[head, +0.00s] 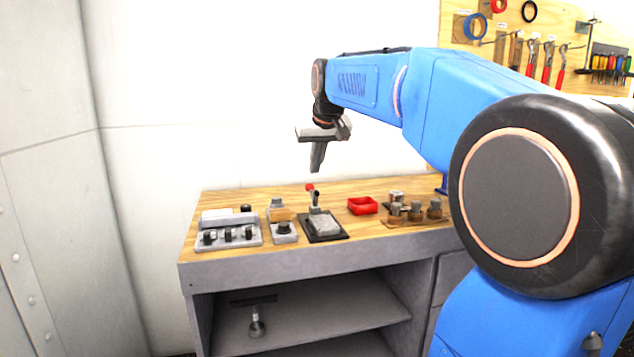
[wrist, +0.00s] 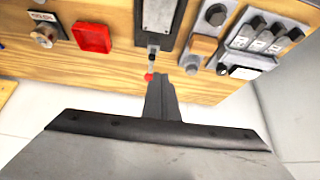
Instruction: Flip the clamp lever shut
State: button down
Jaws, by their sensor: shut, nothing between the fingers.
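The clamp (head: 324,226) sits on a dark base plate on the wooden bench top. Its lever (head: 313,196) stands up from the back of the clamp and ends in a red knob. In the wrist view the lever's red knob (wrist: 149,77) shows just left of my fingers, and the clamp body (wrist: 158,18) lies beyond it. My gripper (head: 316,168) is shut and empty, pointing down above the lever in the head view, apart from it. It also shows in the wrist view (wrist: 161,80). The exact gap to the knob is hard to tell.
A red tray (head: 362,205) and several knobs on a wooden strip (head: 414,222) are right of the clamp. A block fixture (head: 281,215) and a grey switch panel (head: 228,246) are to its left. Tools hang on a pegboard (head: 560,28). The bench's lower shelf (head: 310,318) is below.

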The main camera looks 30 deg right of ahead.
jog(key=w+d+r, duration=0.1)
jog(key=w, duration=0.1)
jog(key=w+d+r, duration=0.1)
jog(key=w+d, duration=0.1)
jog(key=shift+d+r, duration=0.2)
jog(key=shift+f, duration=0.1)
jog(key=x, duration=0.9)
jog(key=shift+w+d, duration=0.1)
jog(key=shift+w, duration=0.05)
jog(key=shift+f, duration=0.4)
jog(key=shift+s+a+f, duration=0.15)
jog(key=shift+s, duration=0.4)
jog(key=shift+s+a+f, duration=0.15)
jog(key=shift+s, duration=0.4)
jog(key=shift+s+a+f, duration=0.15)
jog(key=shift+s, duration=0.45)
